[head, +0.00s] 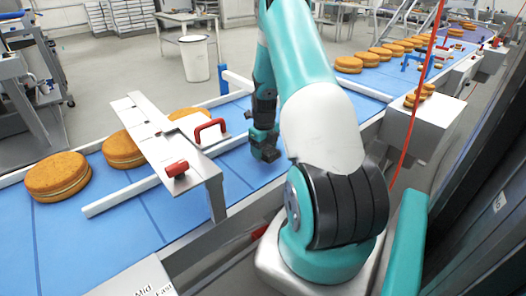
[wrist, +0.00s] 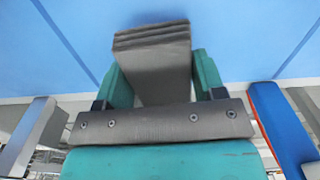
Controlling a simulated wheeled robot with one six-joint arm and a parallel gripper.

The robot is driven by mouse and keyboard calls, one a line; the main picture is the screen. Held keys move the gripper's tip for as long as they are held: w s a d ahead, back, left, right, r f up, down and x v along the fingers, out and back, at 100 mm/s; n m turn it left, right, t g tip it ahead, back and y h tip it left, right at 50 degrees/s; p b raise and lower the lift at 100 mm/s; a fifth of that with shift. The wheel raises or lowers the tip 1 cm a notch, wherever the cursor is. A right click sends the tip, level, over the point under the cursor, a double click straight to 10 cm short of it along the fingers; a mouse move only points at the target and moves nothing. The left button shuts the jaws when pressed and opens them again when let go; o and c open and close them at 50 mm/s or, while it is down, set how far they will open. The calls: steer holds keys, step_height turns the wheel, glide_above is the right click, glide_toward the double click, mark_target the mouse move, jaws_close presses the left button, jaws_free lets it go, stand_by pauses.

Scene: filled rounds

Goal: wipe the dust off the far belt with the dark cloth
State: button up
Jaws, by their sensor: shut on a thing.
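My gripper (head: 264,148) is low over the blue belt (head: 235,178), just right of the metal bridge across it. In the wrist view my gripper (wrist: 160,75) has its teal fingers on either side of a folded dark grey-brown cloth (wrist: 152,58) and is shut on it. The cloth's layered end points at the blue belt (wrist: 235,28); I cannot tell whether it touches. I cannot make out dust on the belt. Only one line of belt shows, so I cannot tell which part is the far belt.
A metal bridge (head: 150,140) with red handles spans the belt on the left. Large round cakes (head: 58,177) lie near it, and several more (head: 372,58) lie farther right. White guide rails edge the belt. A red cable (head: 413,95) hangs at right. A white bin (head: 194,58) stands behind.

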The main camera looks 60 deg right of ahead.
mark_target(265, 148)
steer(key=shift+r+p, duration=1.35)
steer(key=shift+r, duration=1)
steer(key=shift+s+f, duration=0.1)
